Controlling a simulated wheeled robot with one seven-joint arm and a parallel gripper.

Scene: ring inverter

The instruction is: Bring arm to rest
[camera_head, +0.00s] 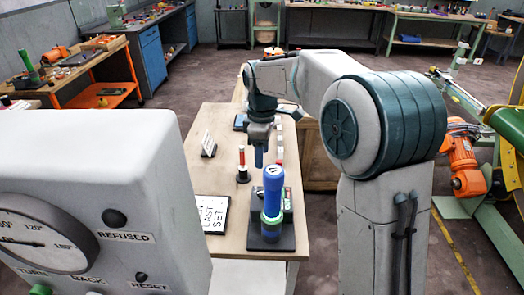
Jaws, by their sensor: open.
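My arm rises at the right of the view and reaches over the table. My gripper (259,158) points down above the far half of the wooden table (219,174). Its fingers are small here and partly hidden by the wrist. I see nothing held between them. A blue cylinder (273,190) stands upright on a dark base at the table's near end. A small red and white post (242,163) stands just left of and nearer than my gripper.
A grey gauge cabinet (95,200) fills the near left. An orange cart (85,95) stands at the back left. Orange and green machinery (465,160) is at the right. Workbenches line the back.

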